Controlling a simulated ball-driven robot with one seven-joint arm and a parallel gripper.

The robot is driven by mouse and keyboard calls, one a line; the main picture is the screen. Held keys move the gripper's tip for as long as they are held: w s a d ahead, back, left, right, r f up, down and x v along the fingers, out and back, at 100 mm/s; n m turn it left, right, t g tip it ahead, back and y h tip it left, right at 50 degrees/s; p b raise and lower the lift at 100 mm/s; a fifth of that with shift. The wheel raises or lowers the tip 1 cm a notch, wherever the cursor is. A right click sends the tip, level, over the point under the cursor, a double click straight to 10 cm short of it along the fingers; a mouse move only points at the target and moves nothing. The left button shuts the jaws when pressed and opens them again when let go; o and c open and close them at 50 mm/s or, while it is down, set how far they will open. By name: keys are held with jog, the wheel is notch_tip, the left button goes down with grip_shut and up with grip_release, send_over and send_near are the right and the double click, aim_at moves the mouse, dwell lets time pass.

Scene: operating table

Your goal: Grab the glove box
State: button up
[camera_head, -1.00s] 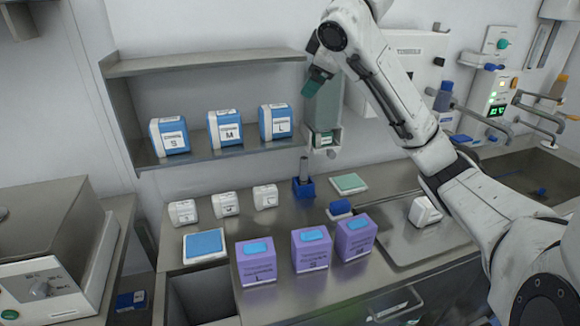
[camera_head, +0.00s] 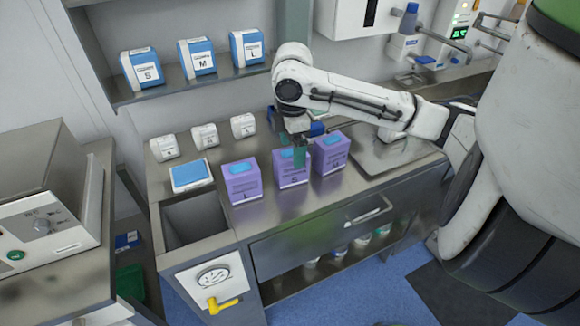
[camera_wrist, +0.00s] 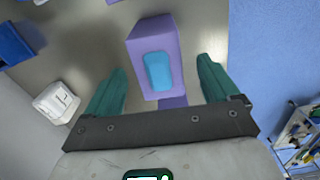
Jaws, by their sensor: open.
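Three purple boxes with light blue tops stand in a row on the steel counter: one marked L (camera_head: 242,187), a middle one marked S (camera_head: 293,180) and a right one (camera_head: 331,160). My gripper (camera_head: 288,138) points down above the middle box, its green front finger covering part of it. In the wrist view, one purple box (camera_wrist: 136,47) with its blue top lies between and beyond the fingertips of my open gripper (camera_wrist: 162,70). I see no contact; the label is hidden there.
Blue-and-white boxes marked S, M and L (camera_head: 196,60) stand on the shelf. Small white boxes (camera_head: 205,136) and a blue-topped tray (camera_head: 191,173) lie behind and left. A steel tray (camera_head: 385,155) lies right. The counter front is clear.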

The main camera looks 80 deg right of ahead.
aim_at(291, 167)
jog(key=shift+w+f+p, duration=0.15)
jog(key=shift+f+p, duration=0.4)
jog(key=shift+f, duration=2.25)
jog(key=c, duration=1.1)
jog(key=shift+r, duration=0.1)
jog(key=shift+c, duration=0.2)
